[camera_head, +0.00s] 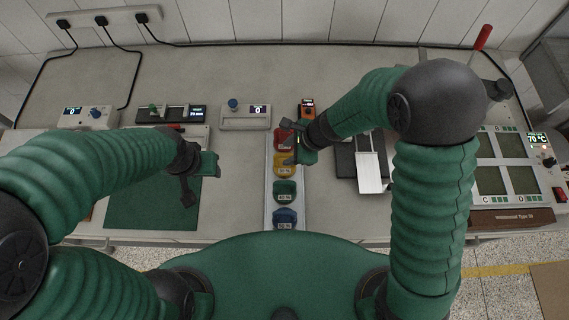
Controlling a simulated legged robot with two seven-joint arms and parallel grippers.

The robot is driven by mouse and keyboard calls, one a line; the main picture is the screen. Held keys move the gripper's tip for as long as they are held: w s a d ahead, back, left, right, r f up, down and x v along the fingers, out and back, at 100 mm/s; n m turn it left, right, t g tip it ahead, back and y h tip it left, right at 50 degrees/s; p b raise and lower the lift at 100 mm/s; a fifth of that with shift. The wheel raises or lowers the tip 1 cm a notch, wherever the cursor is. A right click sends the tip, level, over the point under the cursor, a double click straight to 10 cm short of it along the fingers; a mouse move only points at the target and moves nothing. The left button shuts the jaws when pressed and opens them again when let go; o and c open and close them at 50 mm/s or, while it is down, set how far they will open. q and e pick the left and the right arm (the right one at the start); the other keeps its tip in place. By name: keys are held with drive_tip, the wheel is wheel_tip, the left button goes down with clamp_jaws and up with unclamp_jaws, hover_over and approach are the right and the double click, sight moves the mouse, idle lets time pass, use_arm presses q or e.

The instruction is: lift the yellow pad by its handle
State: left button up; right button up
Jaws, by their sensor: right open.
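The yellow pad (284,171) lies in a column of coloured pads on a pale strip, between the red pad (283,139) and the green pad (285,190). A blue pad (285,217) is nearest to me. My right gripper (293,155) is open, at the upper edge of the yellow pad and beside the red one. It hides part of both, and I cannot tell whether it touches the yellow pad's handle. My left gripper (198,180) hangs over the dark green mat, away from the pads; its jaws are too unclear to judge.
The dark green mat (150,212) lies at left. Small devices with blue knobs (233,104) stand along the back. An orange meter (307,104) stands behind my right gripper. A dark device with a pale plate (371,172) and a panel marked C and D (488,182) are at right.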

sight(285, 155)
drive_tip(key=x, duration=0.4)
drive_tip(key=shift+f+b, duration=0.15)
drive_tip(key=shift+b, duration=0.15)
drive_tip(key=shift+w+f, duration=0.1)
clamp_jaws()
idle(1.0)
